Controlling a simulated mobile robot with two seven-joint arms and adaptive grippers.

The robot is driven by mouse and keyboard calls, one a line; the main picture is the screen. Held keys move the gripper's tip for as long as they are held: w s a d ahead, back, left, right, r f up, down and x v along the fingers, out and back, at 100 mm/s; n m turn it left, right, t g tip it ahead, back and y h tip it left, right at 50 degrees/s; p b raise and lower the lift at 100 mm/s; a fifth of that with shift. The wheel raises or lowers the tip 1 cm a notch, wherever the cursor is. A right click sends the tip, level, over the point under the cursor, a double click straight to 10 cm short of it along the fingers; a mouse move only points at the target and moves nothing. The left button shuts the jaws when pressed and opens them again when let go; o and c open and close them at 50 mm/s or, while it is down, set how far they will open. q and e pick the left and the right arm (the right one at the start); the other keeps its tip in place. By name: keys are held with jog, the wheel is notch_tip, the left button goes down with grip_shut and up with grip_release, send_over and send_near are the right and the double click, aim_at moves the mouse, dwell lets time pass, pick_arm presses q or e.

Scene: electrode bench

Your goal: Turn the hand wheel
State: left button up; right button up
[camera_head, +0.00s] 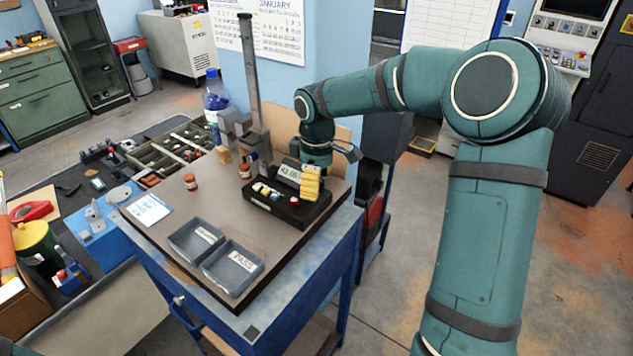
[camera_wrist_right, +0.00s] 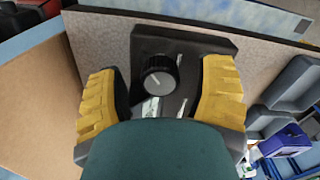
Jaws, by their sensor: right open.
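My right gripper (camera_head: 311,182) has yellow ribbed fingers and is over the right end of the black box with a display (camera_head: 262,203). In the right wrist view, the open fingers of this gripper (camera_wrist_right: 166,92) stand on either side of the knob, with gaps between. The knob is hidden behind the gripper in the head view. My left gripper is not in view.
A tall metal column stand (camera_head: 250,85) rises behind the box. Two grey trays (camera_head: 232,267), one labelled PASS, sit at the bench's front. A blue-capped bottle (camera_head: 214,95) stands behind.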

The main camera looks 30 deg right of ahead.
grip_shut()
jog(key=shift+m, duration=0.4)
jog(key=m, duration=0.3)
jog(key=shift+m, duration=0.4)
jog(key=m, duration=0.4)
jog(key=shift+m, duration=0.6)
